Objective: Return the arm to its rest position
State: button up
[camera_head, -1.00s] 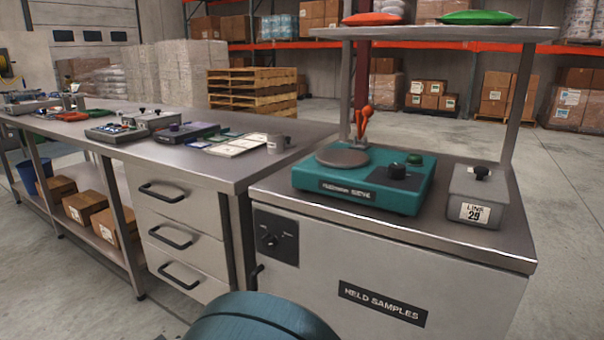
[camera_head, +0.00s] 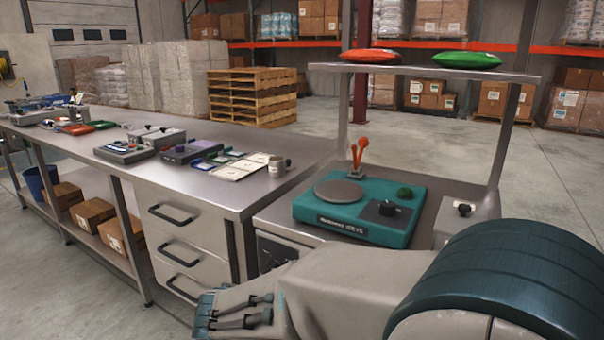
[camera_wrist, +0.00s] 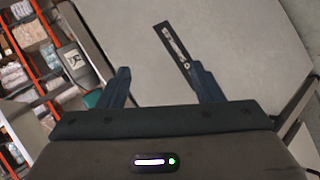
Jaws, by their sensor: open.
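My arm (camera_head: 345,290) reaches across the lower right of the head view, in front of the steel cabinet (camera_head: 270,215). It hides most of the cabinet front. My gripper (camera_wrist: 161,82) shows in the wrist view with its two dark fingers apart and nothing between them. It faces the cabinet's pale front panel (camera_wrist: 145,50). A dark label plate (camera_wrist: 172,45) on that panel appears beside the right finger. I cannot tell how far the fingertips are from the panel.
The teal sieve unit (camera_head: 345,222) and a grey control box (camera_head: 462,215) stand on the cabinet top, close behind my arm. A raised shelf (camera_head: 430,72) holds a red bag (camera_head: 370,57) and a green bag (camera_head: 467,61). A long workbench (camera_head: 225,180) extends left.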

jog(key=s+d+r+m+y+p, duration=0.1)
jog(key=s+d+r+y+p, duration=0.1)
jog(key=r+p, duration=0.4)
jog(key=s+d+r+m+g+y+p, duration=0.1)
jog(key=s+d+r+y+p, duration=0.2)
jog(key=d+r+y+p, duration=0.1)
jog(key=s+d+r+m+y+p, duration=0.1)
jog(key=s+d+r+y+p, duration=0.2)
jog(key=r+p, duration=0.5)
jog(key=shift+d+r+g+y+p, duration=0.4)
jog(key=shift+d+r+y, duration=0.1)
jog(key=shift+d+r, duration=0.4)
